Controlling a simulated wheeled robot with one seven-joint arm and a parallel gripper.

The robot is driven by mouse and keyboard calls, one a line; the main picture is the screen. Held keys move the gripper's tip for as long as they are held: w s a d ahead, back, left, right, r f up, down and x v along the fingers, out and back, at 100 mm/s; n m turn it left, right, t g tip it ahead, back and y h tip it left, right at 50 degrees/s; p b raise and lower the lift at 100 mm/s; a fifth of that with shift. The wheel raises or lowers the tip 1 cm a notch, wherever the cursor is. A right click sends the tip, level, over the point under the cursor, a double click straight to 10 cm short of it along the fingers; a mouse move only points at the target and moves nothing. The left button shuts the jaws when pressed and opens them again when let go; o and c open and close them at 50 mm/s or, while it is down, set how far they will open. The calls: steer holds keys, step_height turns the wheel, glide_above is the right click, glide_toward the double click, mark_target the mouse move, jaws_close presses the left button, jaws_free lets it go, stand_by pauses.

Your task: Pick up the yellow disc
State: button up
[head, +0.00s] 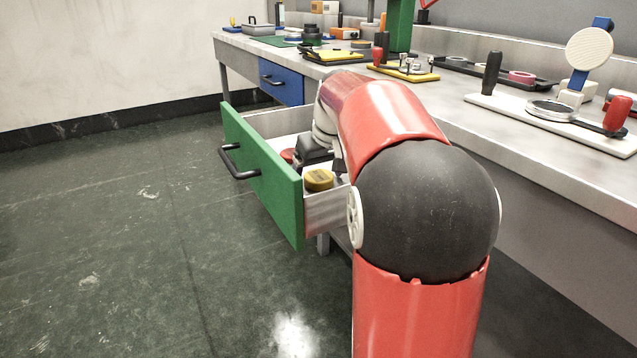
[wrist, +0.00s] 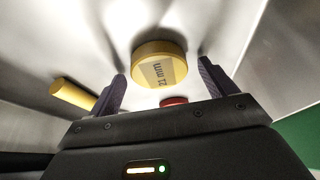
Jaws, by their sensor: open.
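The yellow disc (wrist: 158,63) lies in the open drawer, with a printed label on its face. In the wrist view it is ahead of my gripper (wrist: 162,70), between the lines of the two fingers. The fingers are apart and nothing is held. In the head view a yellow disc (head: 319,180) with a darker top sits near the drawer's green front, and my gripper (head: 309,158) is just behind it, partly hidden by my arm. I cannot tell whether the fingertips overlap the disc in height.
The drawer's green front (head: 262,175) and metal walls surround the space. A red piece (wrist: 173,101) lies close by, also visible in the head view (head: 287,155). Another yellow piece (wrist: 72,93) lies beside the left finger. The workbench (head: 455,101) holds several tools above.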

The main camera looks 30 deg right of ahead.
steer(key=shift+r, duration=0.1)
steer(key=c, duration=1.1)
steer(key=shift+r, duration=0.1)
